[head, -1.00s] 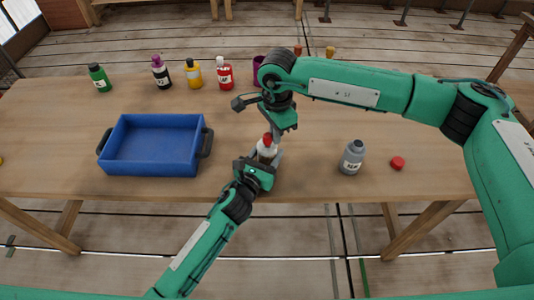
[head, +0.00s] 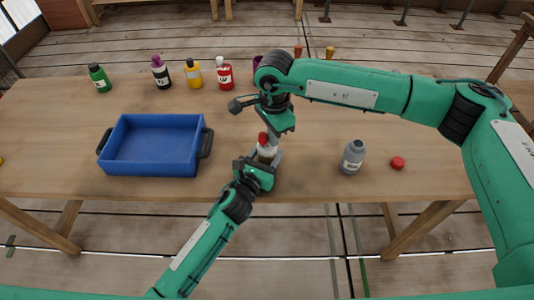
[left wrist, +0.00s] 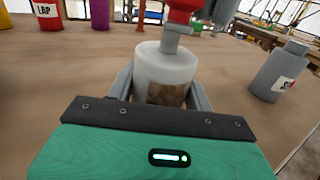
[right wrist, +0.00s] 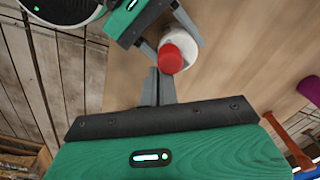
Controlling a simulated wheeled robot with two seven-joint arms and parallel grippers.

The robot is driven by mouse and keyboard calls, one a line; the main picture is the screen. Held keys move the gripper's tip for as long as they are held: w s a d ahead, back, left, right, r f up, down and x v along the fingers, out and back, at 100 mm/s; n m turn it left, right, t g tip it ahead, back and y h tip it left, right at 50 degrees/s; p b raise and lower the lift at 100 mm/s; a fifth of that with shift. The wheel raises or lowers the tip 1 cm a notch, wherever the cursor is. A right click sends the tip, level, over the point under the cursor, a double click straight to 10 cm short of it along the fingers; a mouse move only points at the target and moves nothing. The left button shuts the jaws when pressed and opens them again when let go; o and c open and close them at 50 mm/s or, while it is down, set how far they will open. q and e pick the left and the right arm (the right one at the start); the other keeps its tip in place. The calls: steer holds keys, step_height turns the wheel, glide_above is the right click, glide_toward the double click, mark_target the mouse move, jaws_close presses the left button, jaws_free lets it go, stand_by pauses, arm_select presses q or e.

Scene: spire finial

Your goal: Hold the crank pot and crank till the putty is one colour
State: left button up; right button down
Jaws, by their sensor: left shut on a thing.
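The crank pot (head: 268,153) is a small whitish pot with a red knob on its crank, standing near the table's front edge. In the left wrist view the pot (left wrist: 168,62) has a window with mottled brown putty (left wrist: 166,94). My left gripper (head: 266,161) is shut around the pot's body, one finger on each side. My right gripper (head: 281,130) is just above and beside the red knob. In the right wrist view its fingers (right wrist: 160,78) are together, and the red knob (right wrist: 171,57) is right by their tips; contact is unclear.
A blue tray (head: 203,158) stands to the left. A grey bottle (head: 352,158) and a red cap (head: 398,163) stand right. A purple cup (head: 257,63) is partly hidden by my right arm.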

steer(key=shift+s, duration=0.25)
step_height(320, 180, up, 7)
stand_by(0.8)
stand_by(0.5)
arm_select(q)
steer(key=o, duration=1.1)
steer(key=shift+o, duration=0.2)
